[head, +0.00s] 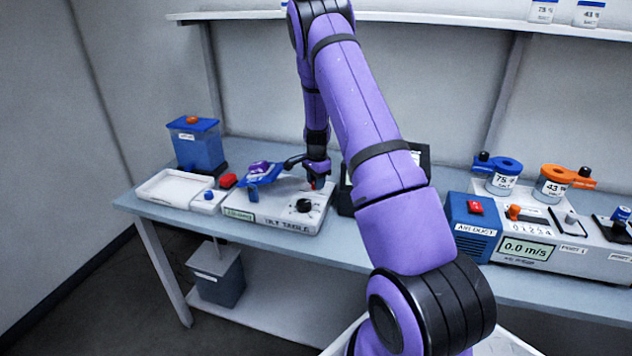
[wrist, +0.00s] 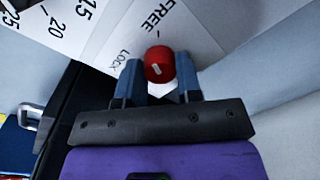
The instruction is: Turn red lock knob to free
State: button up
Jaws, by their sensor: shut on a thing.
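The red lock knob (wrist: 159,62) shows in the wrist view between my two fingertips, which touch its sides. A short white mark is on its face. The word LOCK is printed to its left and FREE above it on the white panel (wrist: 190,35). My gripper (wrist: 159,75) is shut on the knob. In the head view my gripper (head: 315,183) reaches down to the right rear part of the white tilt table unit (head: 270,222), and only a speck of red shows at its tip.
A black knob (head: 304,205) sits on the unit's front, near my gripper. A blue plate (head: 262,175) with a purple piece is left of it. A dark panel (head: 345,200) stands close on the right. The air duct unit (head: 472,225) is farther right.

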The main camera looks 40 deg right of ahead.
jog(key=m, duration=0.3)
jog(key=shift+m, duration=0.6)
jog(key=o, duration=0.9)
jog(key=shift+o, duration=0.2)
jog(key=shift+r, duration=0.1)
notch_tip(320, 180, up, 11)
jog(key=shift+s+a+f, duration=0.15)
jog(key=shift+f, duration=0.05)
